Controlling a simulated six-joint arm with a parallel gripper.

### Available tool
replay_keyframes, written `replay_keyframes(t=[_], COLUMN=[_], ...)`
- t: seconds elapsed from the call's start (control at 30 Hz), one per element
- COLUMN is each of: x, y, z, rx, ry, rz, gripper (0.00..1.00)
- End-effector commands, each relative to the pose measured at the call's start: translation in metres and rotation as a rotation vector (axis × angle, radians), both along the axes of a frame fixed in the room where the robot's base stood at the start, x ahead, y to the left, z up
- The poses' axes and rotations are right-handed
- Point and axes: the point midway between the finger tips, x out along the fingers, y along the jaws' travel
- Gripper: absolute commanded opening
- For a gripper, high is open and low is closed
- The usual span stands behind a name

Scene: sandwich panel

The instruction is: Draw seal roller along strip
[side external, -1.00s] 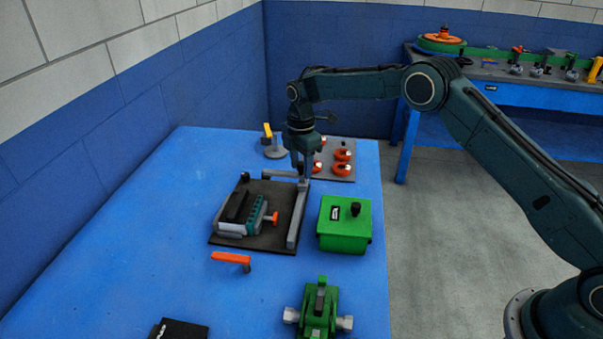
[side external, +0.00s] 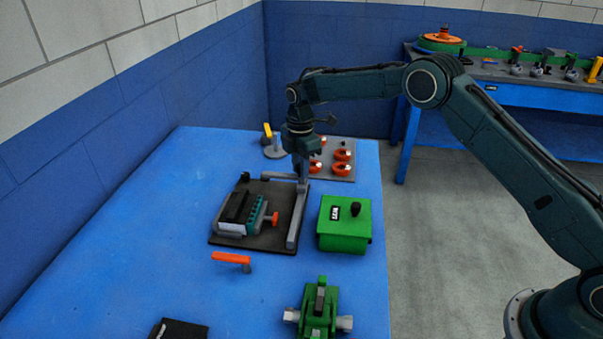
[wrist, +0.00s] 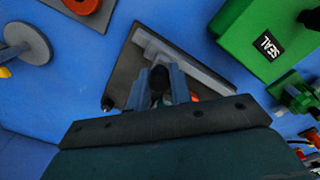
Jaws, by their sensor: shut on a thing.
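My gripper (side external: 302,172) points down over the far right corner of the dark panel (side external: 262,238), where two grey strips (side external: 294,225) meet in an L. In the wrist view, my gripper (wrist: 160,88) is shut on a dark, round-topped piece (wrist: 160,76), which looks like the seal roller's handle. Its lower end is hidden, so I cannot tell whether it touches the strip. The grey strips (wrist: 185,55) run along the panel's edges in the wrist view.
A green box (side external: 344,235) labelled SEAL stands right of the panel. A grey and teal block (side external: 243,212) sits on the panel. An orange-handled tool (side external: 231,258) lies in front. A tray with orange rings (side external: 343,156) and a grey stand (side external: 274,150) are behind. The table's left side is clear.

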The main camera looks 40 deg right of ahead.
Motion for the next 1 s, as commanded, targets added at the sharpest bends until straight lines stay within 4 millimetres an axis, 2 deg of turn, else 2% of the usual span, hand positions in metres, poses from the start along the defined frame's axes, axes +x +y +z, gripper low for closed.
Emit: replay_keyframes(t=[0.37,0.8,1.0], x=[-0.033,-0.089,-0.108], y=[0.033,0.089,0.108], z=[0.001,0.001,0.001], rx=[0.000,0.000,0.000], ry=[0.001,0.000,0.000], rz=[0.003,0.004,0.002], gripper=[0.00,0.00,0.00])
